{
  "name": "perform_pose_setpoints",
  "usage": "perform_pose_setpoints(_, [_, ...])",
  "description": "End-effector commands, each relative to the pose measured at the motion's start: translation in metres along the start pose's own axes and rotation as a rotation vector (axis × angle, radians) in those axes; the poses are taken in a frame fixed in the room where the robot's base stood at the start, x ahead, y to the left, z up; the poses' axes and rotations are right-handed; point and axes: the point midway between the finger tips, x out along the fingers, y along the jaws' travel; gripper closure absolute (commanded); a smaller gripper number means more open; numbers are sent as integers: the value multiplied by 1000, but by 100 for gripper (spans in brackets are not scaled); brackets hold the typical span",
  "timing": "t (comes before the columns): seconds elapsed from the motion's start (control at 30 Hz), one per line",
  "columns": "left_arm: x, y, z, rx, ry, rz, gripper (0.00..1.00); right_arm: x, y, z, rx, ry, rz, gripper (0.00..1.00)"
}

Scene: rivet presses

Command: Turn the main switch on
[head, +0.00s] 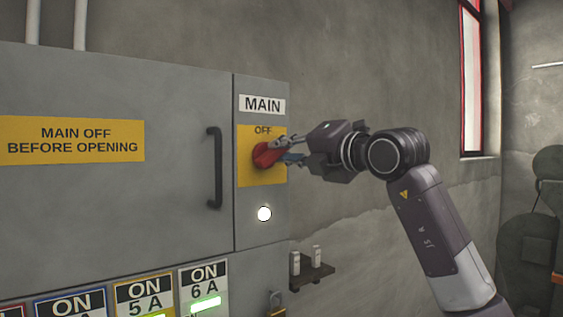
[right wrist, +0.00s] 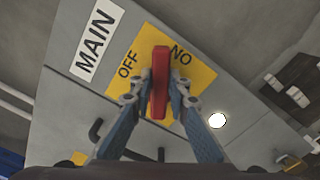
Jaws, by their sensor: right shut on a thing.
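The main switch is a red handle (head: 264,155) on a yellow plate (head: 250,177) under the MAIN label (head: 262,104), on the grey cabinet's right panel. In the right wrist view the red handle (right wrist: 160,75) stands between the fingers of my right gripper (right wrist: 158,101), and its far end lies between the words OFF and ON, the latter reading as "NO". In the head view my right gripper (head: 287,150) reaches in from the right, shut on the handle, and hides part of the plate. My left gripper is not in view.
A white round lamp (head: 264,213) glows below the switch. A dark door handle (head: 214,167) stands left of it.

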Motion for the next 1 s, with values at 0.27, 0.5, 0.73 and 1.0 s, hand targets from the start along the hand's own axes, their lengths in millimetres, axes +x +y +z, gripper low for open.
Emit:
perform_pose_setpoints(0.27, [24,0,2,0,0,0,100,-1,-7,0,251,-4,4,100])
perform_pose_setpoints(0.5, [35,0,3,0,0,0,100,-1,-10,-1,420,-4,4,100])
perform_pose_setpoints(0.73, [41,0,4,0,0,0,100,-1,-11,-1,518,-4,3,100])
perform_pose_setpoints(1.0, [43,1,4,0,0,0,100,-1,-11,-1,561,-4,3,100])
